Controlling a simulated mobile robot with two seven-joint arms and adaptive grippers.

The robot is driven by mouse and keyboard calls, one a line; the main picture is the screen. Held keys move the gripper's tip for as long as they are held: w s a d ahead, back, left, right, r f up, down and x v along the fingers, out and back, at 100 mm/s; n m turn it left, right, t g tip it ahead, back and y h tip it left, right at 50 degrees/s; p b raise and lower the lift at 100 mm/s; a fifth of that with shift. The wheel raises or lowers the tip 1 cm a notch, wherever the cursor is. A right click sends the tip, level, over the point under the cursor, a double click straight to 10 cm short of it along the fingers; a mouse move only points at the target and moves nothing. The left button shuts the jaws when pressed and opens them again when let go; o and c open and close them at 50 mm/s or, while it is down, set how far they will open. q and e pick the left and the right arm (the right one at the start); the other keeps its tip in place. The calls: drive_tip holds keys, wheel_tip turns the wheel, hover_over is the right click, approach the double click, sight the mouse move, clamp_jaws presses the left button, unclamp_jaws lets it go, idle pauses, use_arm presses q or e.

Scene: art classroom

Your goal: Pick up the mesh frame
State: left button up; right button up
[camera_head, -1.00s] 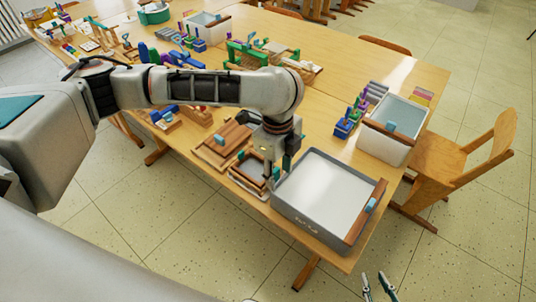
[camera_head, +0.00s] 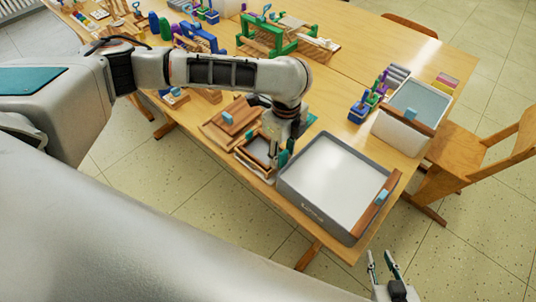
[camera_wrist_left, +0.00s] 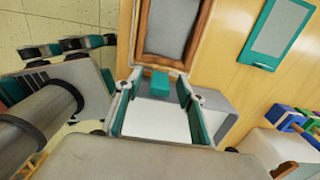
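The mesh frame (camera_head: 258,149) is a small wooden frame around a grey mesh. It lies on the table near its front edge, just left of the big grey vat. In the left wrist view the mesh (camera_wrist_left: 172,28) fills the top middle, with a teal tab (camera_wrist_left: 160,82) at its near edge. My left gripper (camera_head: 277,152) is at the frame's right side, pointing down. Its fingers (camera_wrist_left: 156,108) are apart, with the tab between them in that view; contact is not clear. My right gripper (camera_head: 383,266) is open and empty, off the table at bottom right.
The grey vat (camera_head: 318,216) with white contents stands right of the frame. A wooden board with a blue tab (camera_head: 228,118) lies close on its left. A white tub (camera_head: 398,132) stands further right. A teal-edged panel (camera_wrist_left: 268,35) lies beside the frame in the wrist view.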

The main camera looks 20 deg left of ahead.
use_arm(q)
clamp_jaws()
use_arm(e)
drive_tip(key=shift+s+f, duration=0.15)
drive_tip(key=shift+f, duration=0.05)
